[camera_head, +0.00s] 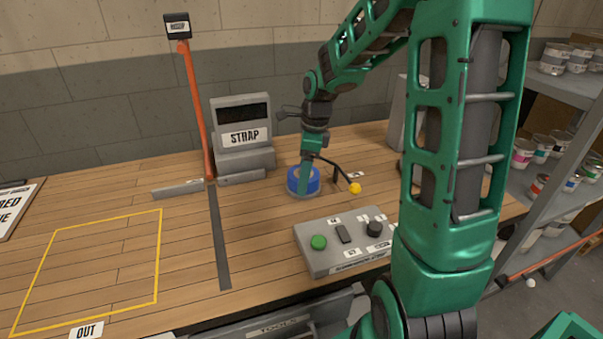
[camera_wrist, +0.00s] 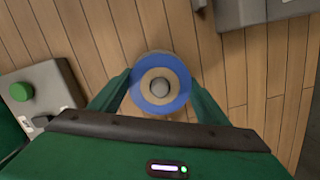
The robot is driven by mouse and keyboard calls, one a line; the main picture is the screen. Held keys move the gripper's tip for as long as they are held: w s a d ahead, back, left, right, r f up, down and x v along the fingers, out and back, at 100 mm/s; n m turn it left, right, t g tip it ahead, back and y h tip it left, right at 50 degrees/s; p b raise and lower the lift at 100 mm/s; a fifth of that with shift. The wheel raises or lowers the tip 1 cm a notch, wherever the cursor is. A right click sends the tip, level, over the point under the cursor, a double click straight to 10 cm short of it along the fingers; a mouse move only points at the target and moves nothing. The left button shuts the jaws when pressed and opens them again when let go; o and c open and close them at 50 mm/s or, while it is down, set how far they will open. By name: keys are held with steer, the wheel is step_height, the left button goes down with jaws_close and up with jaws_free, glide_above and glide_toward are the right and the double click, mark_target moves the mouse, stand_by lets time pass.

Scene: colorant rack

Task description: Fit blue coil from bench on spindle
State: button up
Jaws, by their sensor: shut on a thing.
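The blue coil (camera_head: 293,184) is a blue ring low over the wooden bench, in front of the STRAP machine. In the wrist view the coil (camera_wrist: 181,97) shows a tan inner ring, and a grey round knob (camera_wrist: 160,87) that looks like a spindle top shows in its hole. A pale disc edge (camera_wrist: 158,55) shows past the coil's far side. My gripper (camera_wrist: 160,84) is shut on the coil, with a green finger at each side. In the head view my gripper (camera_head: 304,182) points down and hides part of the coil. Whether the coil rests fully down I cannot tell.
The STRAP machine (camera_head: 242,135) stands behind, left of the coil. A grey control box (camera_head: 340,243) with a green button is close in front. A black stalk with a yellow ball (camera_head: 354,188) is just right. The yellow-outlined OUT area (camera_head: 95,268) is clear.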

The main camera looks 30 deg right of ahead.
steer(key=o, duration=1.2)
steer(key=r, duration=0.3)
steer(key=d+r, duration=0.1)
steer(key=r, duration=0.6)
steer(key=shift+s+d+r, duration=0.15)
steer(key=shift+s+r, duration=0.1)
steer(key=shift+s, duration=0.15)
steer(key=s+d+f+n, duration=0.1)
steer(key=s+n, duration=0.5)
steer(key=s, duration=0.3)
steer(key=s+d+f+n+h, duration=0.1)
steer(key=s+n, duration=0.4)
steer(key=s, duration=0.4)
steer(key=s+d+f+n+g, duration=0.1)
steer(key=s+n, duration=0.5)
steer(key=s, duration=0.3)
steer(key=shift+d+f+n, duration=0.15)
steer(key=shift+f+n, duration=0.15)
steer(key=shift+f, duration=0.05)
steer(key=shift+s+f+n, duration=0.25)
steer(key=shift+s+n, duration=0.15)
steer(key=shift+s, duration=0.1)
